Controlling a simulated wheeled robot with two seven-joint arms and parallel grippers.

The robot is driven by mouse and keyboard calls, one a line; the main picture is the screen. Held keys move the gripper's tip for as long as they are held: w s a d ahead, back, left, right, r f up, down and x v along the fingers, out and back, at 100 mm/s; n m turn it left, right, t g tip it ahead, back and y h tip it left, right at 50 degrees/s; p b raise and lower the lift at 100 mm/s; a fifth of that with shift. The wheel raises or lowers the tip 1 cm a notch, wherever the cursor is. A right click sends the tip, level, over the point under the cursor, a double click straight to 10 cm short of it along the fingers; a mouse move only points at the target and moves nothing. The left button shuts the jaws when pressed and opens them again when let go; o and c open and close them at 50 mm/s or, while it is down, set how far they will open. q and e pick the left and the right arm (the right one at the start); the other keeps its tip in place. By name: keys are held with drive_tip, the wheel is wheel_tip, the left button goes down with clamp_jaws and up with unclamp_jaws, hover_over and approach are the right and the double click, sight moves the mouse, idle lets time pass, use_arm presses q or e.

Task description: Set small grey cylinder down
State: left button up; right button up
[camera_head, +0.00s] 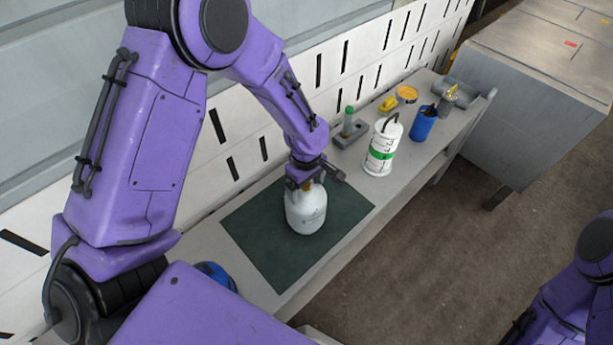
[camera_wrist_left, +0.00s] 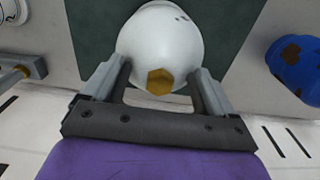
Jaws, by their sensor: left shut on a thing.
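The small grey cylinder (camera_head: 306,212) is a pale, rounded bottle with a brass hexagonal valve on top. It is upright over the dark green mat (camera_head: 262,240) on the bench; I cannot tell whether its base touches the mat. My left gripper (camera_head: 306,182) comes down from above and is shut on it near the top. In the left wrist view the two fingers of the gripper (camera_wrist_left: 160,88) lie on either side of the cylinder's neck (camera_wrist_left: 160,40). My right gripper is not in view; only part of my right arm shows at the lower right.
A blue object (camera_head: 216,274) lies left of the mat. The slotted wall panel (camera_head: 345,58) runs behind the bench.

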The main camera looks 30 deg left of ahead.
use_arm(q)
drive_tip(key=o, duration=1.8)
drive_tip(key=shift+o, duration=0.2)
wheel_tip(320, 180, up, 12)
drive_tip(key=shift+s+d+f+b, duration=0.1)
drive_tip(key=shift+f+b, duration=0.15)
drive_tip(key=shift+b, duration=0.95)
drive_tip(key=shift+r, duration=0.35)
